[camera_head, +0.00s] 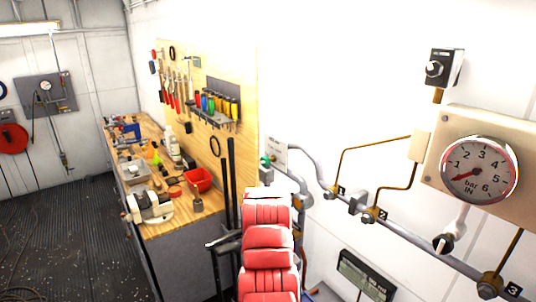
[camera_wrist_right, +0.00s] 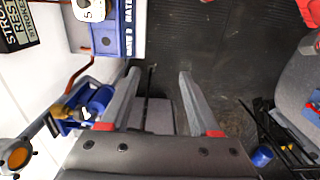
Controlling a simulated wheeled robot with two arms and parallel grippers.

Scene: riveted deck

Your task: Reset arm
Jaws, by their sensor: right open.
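My right gripper (camera_wrist_right: 160,78) shows in the right wrist view, with two grey fingers spread apart and red pads at their bases. It is open, and nothing is held between the fingers. Dark floor (camera_wrist_right: 215,55) lies beyond the fingertips. Neither gripper can be made out in the head view, and my left gripper is in no view.
A wooden workbench (camera_head: 175,225) with tools stands along the wall. Pipes and a pressure gauge (camera_head: 478,171) line the right wall. A red ribbed form (camera_head: 268,240) rises at bottom centre. A blue valve (camera_wrist_right: 98,100) is left of the gripper.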

